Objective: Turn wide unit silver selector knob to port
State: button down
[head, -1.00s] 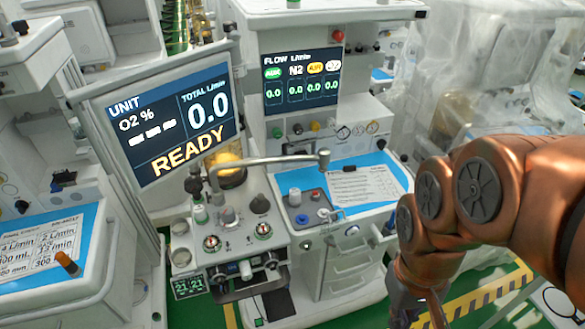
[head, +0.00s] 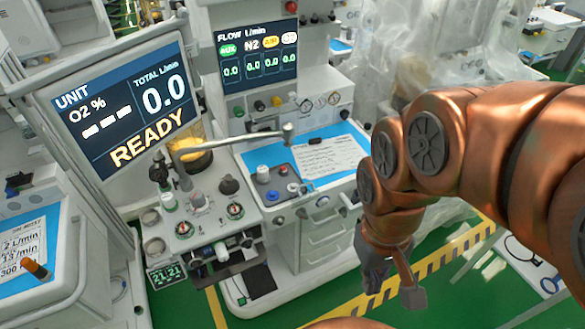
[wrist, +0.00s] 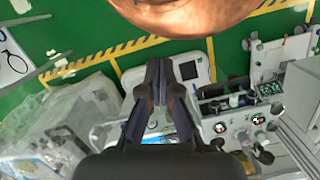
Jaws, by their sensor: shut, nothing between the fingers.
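The wide unit (head: 180,250) has a front panel of knobs below the READY screen. In the wrist view the panel (wrist: 240,122) shows at the right, small and upside down. My gripper (head: 395,285) is at the lower right in the head view, well apart from the panel, above the floor. In the wrist view the fingers (wrist: 163,80) are together and empty.
A metal arm (head: 235,142) reaches across above the panel. A second worktop (head: 265,158) with a blue mat, a silver-topped knob (head: 262,174) and a paper sits right of it. Another cart (head: 60,260) stands at the left.

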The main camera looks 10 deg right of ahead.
aim_at(301, 213)
jog(key=z, duration=1.5)
jog(key=k, duration=1.3)
jog(key=u, duration=1.55)
jog(key=i, duration=0.5)
